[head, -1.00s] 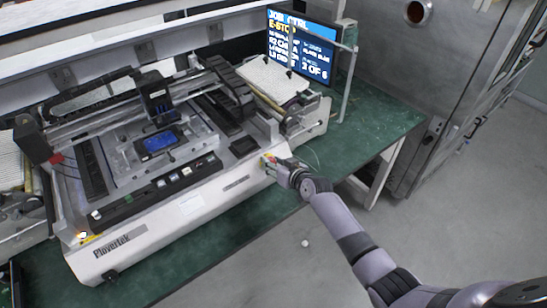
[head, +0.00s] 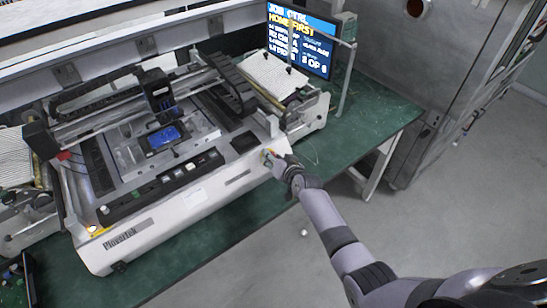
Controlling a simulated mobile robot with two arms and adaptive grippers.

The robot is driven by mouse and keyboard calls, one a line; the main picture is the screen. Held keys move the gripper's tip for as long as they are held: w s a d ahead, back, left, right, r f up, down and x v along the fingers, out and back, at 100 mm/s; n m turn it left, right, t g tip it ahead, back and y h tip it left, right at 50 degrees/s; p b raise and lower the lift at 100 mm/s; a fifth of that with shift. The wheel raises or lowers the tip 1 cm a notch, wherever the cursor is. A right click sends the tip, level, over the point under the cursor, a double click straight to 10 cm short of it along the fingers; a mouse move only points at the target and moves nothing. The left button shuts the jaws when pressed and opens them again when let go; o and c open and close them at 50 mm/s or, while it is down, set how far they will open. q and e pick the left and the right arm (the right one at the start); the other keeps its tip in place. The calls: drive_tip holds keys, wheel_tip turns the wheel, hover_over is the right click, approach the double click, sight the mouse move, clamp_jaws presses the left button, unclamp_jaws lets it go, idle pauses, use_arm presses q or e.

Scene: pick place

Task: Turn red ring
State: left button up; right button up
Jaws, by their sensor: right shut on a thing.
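My right gripper (head: 272,157) is at the front right corner of the white machine (head: 195,200). It is shut on the small red ring there. Only a speck of red and yellow (head: 267,152) shows beside the fingers, and the rest of the ring is hidden by them. My left gripper is not in view.
A screen (head: 302,40) behind the machine reads "HOME FIRST". The machine stands on a green table (head: 368,113), with a white-topped feeder (head: 272,75) at its right. A metal cabinet (head: 425,90) stands right of the table. A small white ball (head: 304,233) lies on open floor.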

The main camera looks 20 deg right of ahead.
drive_tip(key=o, duration=1.2)
drive_tip(key=shift+c, duration=0.2)
drive_tip(key=shift+s, duration=0.15)
drive_tip(key=v, duration=1.1)
drive_tip(key=shift+s+r, duration=0.2)
drive_tip(key=shift+s, duration=0.1)
drive_tip(key=shift+d, duration=0.15)
